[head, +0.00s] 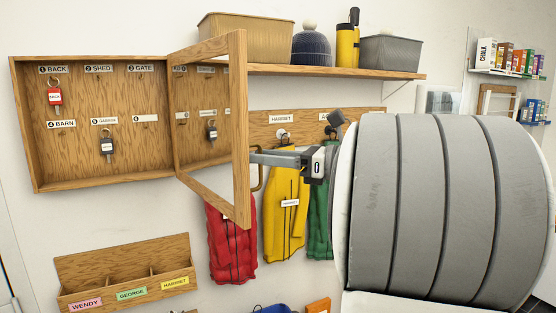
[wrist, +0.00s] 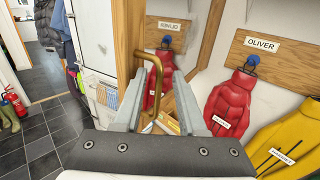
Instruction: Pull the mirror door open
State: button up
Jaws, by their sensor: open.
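The wall key cabinet (head: 100,160) stands open at the left of the head view. Its mirror door, with a wooden frame (head: 239,130), is hinged at the cabinet's right side and stands swung well out from it. The mirror (head: 200,115) reflects keys and labels. The door's brass handle (head: 259,178) is on the outer side of the frame. My gripper (head: 256,158) is at this handle. In the wrist view the handle (wrist: 139,75) rises between the open fingers of my gripper (wrist: 153,72); contact cannot be told.
A shelf (head: 330,72) with baskets, a hat and a flask runs above. Red (head: 231,240), yellow (head: 285,215) and green jackets hang below it, close behind the door. A named wooden organiser (head: 125,270) is below the cabinet.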

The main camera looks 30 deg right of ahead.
jog(key=b+v, duration=0.2)
jog(key=v, duration=1.4)
jog(key=shift+s+d, duration=0.15)
jog(key=shift+s, duration=0.1)
